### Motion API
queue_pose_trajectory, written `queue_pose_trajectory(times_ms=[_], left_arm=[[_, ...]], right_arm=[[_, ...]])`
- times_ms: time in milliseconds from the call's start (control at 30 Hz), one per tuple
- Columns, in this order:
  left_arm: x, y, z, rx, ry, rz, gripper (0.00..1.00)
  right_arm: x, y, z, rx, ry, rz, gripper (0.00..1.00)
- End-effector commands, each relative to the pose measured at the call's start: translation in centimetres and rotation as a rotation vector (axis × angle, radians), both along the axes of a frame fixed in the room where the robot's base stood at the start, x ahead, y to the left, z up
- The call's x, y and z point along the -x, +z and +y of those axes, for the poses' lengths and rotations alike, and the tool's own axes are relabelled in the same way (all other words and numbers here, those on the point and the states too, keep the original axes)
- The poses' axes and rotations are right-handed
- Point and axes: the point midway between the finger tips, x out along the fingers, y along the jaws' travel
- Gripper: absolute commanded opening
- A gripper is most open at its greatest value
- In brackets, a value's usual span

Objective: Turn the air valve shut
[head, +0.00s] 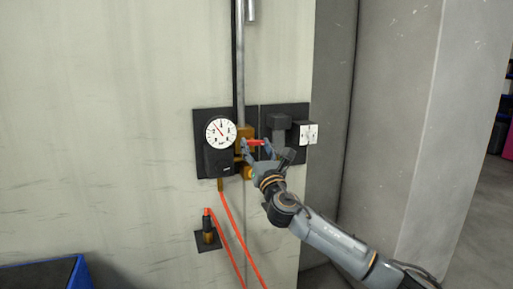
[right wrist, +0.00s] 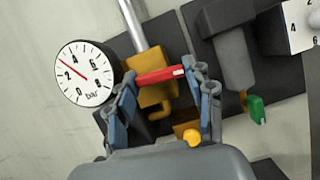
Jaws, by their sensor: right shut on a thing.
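The air valve is a brass body (head: 244,133) on a vertical pipe, with a red lever (head: 255,142) lying about level, crosswise to the pipe. In the right wrist view the red lever (right wrist: 158,75) spans between my fingertips, in front of the brass body (right wrist: 150,92). My right gripper (head: 256,149) is shut on the lever, one finger near each end; it also shows in the right wrist view (right wrist: 159,80). The lever's pivot is not clearly visible. My left gripper is not in view.
A round bar gauge (head: 220,132) sits just left of the valve. A dark bracket-like fixture (head: 281,122) and a white dial box (head: 308,133) are close on the right. An orange hose (head: 233,235) hangs below. A blue bin (head: 45,275) stands lower left.

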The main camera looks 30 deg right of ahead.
Motion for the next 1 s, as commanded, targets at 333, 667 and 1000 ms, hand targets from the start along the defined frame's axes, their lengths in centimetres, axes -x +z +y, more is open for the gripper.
queue_pose_trajectory(times_ms=[333,667,1000], left_arm=[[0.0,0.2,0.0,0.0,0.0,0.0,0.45],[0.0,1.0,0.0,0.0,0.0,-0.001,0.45],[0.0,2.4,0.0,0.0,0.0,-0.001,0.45]], right_arm=[[-0.1,0.1,0.3,-0.288,0.001,-0.069,0.21],[-0.1,0.3,0.4,-0.594,0.001,-0.143,0.21],[-0.1,0.5,0.6,-0.909,0.001,-0.218,0.21]])
